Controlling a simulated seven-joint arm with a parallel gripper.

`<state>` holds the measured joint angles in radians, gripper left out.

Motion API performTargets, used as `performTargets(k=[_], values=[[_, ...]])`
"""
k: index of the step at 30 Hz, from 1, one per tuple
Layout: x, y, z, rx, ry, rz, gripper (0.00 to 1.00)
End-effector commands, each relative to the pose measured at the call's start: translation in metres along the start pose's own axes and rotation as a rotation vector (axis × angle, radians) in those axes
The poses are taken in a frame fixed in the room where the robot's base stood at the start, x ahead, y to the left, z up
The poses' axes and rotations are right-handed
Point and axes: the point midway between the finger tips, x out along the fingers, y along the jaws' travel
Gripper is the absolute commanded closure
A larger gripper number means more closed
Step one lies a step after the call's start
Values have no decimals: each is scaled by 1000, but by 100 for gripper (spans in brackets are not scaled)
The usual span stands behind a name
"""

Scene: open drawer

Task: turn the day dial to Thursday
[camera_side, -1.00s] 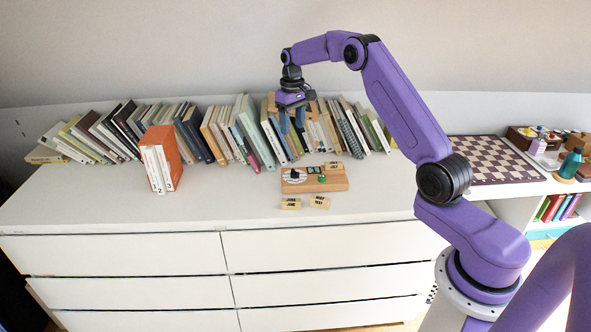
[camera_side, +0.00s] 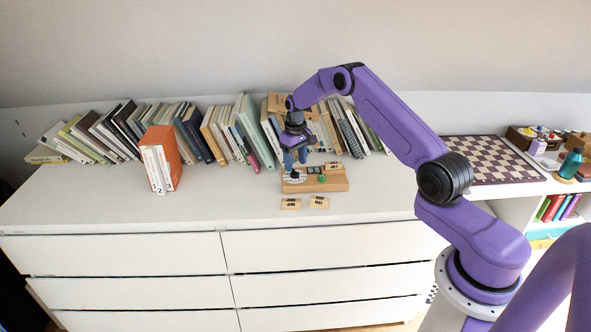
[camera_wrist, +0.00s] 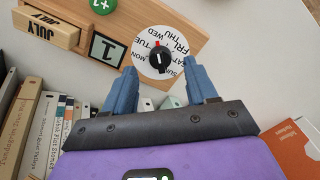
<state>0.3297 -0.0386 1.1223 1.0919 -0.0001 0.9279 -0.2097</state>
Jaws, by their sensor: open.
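The day dial (camera_wrist: 146,66) is a white disc with day names around a black knob (camera_wrist: 158,60) with a red mark. In the wrist view the red mark points up the picture, towards the names around TUE and WED; the exact day is hard to tell. The dial is on a wooden calendar board (camera_side: 335,184), and its white disc shows at the board's left end in the side view (camera_side: 290,178). My gripper (camera_side: 296,162) is open above the dial. In the wrist view its blue fingers (camera_wrist: 158,66) are apart, with the knob between them in the picture, not visibly touching it.
The board also carries a number tile (camera_wrist: 107,48), a green +1 button (camera_wrist: 102,5) and a JULY block (camera_wrist: 47,27). Two loose wooden blocks lie in front (camera_side: 291,204). A row of books (camera_side: 243,130) stands behind. An orange-and-white book group (camera_side: 163,160) stands left. The dresser top is clear between.

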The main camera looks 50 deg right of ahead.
Motion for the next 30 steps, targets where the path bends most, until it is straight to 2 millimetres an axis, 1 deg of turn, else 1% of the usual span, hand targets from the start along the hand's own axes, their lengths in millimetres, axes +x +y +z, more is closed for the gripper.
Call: performTargets(k=[1, 3, 7, 12, 19, 20, 21, 23, 24, 25, 30], values=[[9, 0, 1, 0, -3, -1, 43], [18, 0, 0, 0, -2, 0, 43], [30, 0, 0, 0, -1, 0, 43], [36, 0, 0, 0, 1, 0, 43], [36, 0, 0, 0, 1, 0, 43], [36, 0, 0, 0, 1, 0, 49], [36, 0, 0, 0, 1, 0, 62], [36, 0, 0, 0, 1, 0, 82], [36, 0, 0, 0, 1, 0, 95], [36, 0, 0, 0, 1, 0, 98], [36, 0, 0, 5, 0, 0, 98]])
